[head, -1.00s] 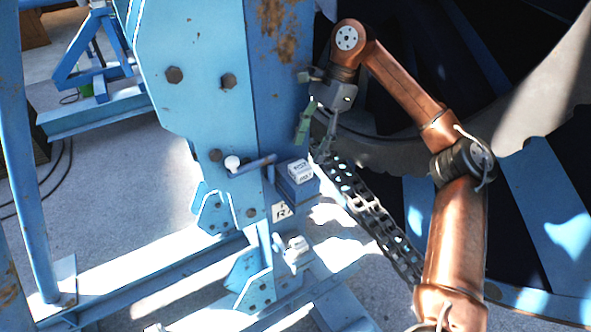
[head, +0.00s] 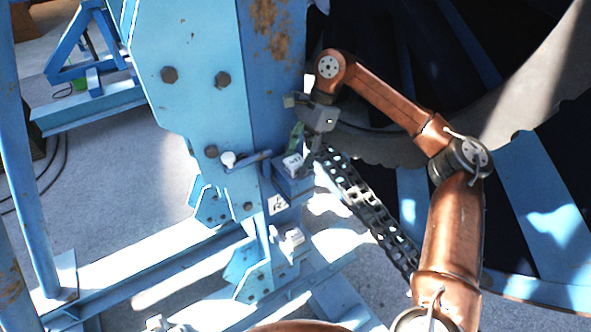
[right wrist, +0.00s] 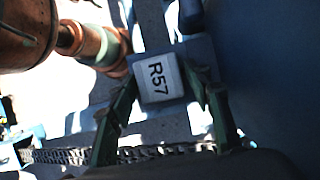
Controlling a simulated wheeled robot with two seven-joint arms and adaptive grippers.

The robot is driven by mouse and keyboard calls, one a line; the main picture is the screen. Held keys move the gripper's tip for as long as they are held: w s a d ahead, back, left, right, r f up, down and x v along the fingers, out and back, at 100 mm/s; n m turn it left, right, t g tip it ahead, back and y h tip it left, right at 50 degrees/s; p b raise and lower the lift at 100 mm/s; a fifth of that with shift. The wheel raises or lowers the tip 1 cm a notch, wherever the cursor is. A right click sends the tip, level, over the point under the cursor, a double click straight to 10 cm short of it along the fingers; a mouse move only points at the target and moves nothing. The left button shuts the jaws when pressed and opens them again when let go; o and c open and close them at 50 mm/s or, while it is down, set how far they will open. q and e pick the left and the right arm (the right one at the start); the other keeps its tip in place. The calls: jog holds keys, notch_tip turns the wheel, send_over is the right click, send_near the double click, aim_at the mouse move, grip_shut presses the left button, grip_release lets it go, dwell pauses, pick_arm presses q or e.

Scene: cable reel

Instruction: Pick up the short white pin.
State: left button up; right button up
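A short white block-like piece, which I take as the white pin (head: 293,163), sits on a blue bracket on the side of the blue post. In the right wrist view the pin (right wrist: 160,80) shows a square white face marked "R57". My right gripper (head: 305,148) is just above it, fingers pointing down. In the right wrist view its green fingers (right wrist: 163,82) are spread, one on each side of the pin; I cannot tell whether they touch it. The pin's lower part is hidden. My left gripper is not in view.
The blue post (head: 205,60) stands close left of the gripper. A lever with a white knob (head: 228,158) sticks out beside the bracket. A second white piece (head: 292,238) sits lower down. A dark chain (head: 370,210) and a large reel (head: 540,160) are at right.

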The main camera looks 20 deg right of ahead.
grip_shut()
jog(key=shift+r, duration=0.1)
jog(key=shift+r, duration=0.1)
dwell(0.4)
jog(key=shift+r, duration=0.55)
notch_tip(320, 180, up, 11)
jog(key=b, duration=0.2)
jog(key=s+d+b, duration=0.2)
jog(key=s+b, duration=0.2)
jog(key=s, duration=1.3)
jog(key=shift+s+d+f+b, duration=0.15)
jog(key=shift+s+d+b, duration=0.05)
jog(key=shift+s+b, duration=0.2)
